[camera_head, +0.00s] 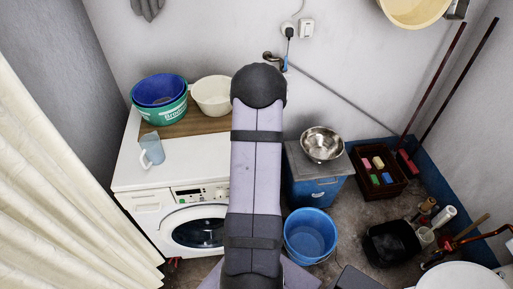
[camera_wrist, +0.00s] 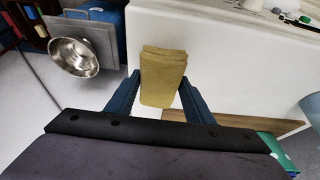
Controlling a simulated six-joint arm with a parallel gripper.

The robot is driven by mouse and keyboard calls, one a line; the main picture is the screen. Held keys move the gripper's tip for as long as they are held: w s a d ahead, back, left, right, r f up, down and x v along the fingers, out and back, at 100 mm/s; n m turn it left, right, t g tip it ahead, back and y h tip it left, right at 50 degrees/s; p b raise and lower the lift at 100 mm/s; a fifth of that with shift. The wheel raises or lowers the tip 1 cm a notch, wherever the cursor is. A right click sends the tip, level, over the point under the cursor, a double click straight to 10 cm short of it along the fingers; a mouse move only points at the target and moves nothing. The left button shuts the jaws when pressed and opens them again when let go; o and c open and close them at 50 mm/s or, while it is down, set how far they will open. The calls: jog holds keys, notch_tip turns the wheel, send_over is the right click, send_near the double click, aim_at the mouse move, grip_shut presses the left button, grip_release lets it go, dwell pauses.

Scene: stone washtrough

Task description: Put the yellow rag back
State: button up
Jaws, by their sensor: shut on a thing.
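In the wrist view, the folded yellow rag (camera_wrist: 162,72) is a brownish-yellow stack of cloth. It sits between the two blue fingers of my gripper (camera_wrist: 162,82), which is shut on it. The rag hangs in front of the white washing machine (camera_wrist: 215,45), with a strip of brown board (camera_wrist: 215,128) below it in the picture. In the head view, my own arm stands in the middle and hides my gripper and the rag.
The washing machine top (camera_head: 195,152) carries nested tubs (camera_head: 160,105), a cream basin (camera_head: 212,95) and a clear jug (camera_head: 151,150). Right of my arm are a steel bowl (camera_head: 322,144) on a blue cabinet (camera_head: 318,192), a dark crate (camera_head: 373,188) and a blue bucket (camera_head: 310,235).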

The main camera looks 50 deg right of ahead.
jog(key=shift+f, duration=1)
jog(key=shift+f, duration=0.15)
jog(key=o, duration=0.9)
jog(key=shift+r, duration=0.25)
jog(key=b+v, duration=0.1)
jog(key=v, duration=1)
jog(key=shift+s+a+r+b, duration=0.1)
jog(key=shift+s+r+b, duration=0.05)
jog(key=shift+r+b, duration=0.2)
